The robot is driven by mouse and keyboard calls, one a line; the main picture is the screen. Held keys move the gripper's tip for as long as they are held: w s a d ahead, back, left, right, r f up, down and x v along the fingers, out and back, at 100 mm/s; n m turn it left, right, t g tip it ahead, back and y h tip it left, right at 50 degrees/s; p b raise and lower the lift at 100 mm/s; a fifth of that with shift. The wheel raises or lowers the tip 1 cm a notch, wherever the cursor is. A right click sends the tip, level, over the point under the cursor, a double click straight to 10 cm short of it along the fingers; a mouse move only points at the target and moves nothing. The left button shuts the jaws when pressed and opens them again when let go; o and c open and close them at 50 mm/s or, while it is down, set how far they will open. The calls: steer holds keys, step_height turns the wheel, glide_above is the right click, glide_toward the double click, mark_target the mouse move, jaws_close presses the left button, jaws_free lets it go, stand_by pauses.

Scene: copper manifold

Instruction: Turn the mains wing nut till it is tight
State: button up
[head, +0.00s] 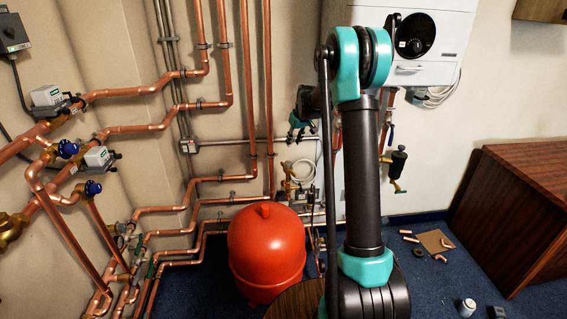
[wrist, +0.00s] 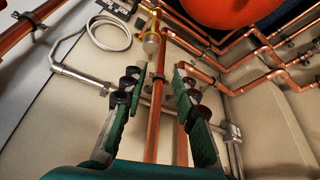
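My gripper (wrist: 158,82) is open in the wrist view, its two green-padded fingers spread wide with nothing held. A vertical copper pipe (wrist: 157,105) shows in the gap between them, apart from both fingers as far as I can tell. Beyond the fingertips is a brass fitting (wrist: 150,22) with a pale, rounded end piece (wrist: 151,43). In the head view a brass fitting (head: 289,184) sits low on the wall left of my arm. I cannot make out a wing nut for certain in either view. My arm hides part of the wall in the head view.
A red tank (head: 266,252) stands on the blue floor below the pipes. A coiled pale hose (wrist: 109,33) and a grey conduit (wrist: 85,80) lie along the wall. A white boiler (head: 425,40) hangs behind my arm. A wooden cabinet (head: 515,205) stands at right.

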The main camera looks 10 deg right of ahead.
steer(key=w+f, duration=0.3)
steer(key=w, duration=0.3)
glide_toward(283, 163)
steer(key=shift+n, duration=0.4)
steer(key=x, duration=0.8)
steer(key=shift+w+f, duration=0.25)
steer(key=shift+f, duration=0.1)
jaws_close()
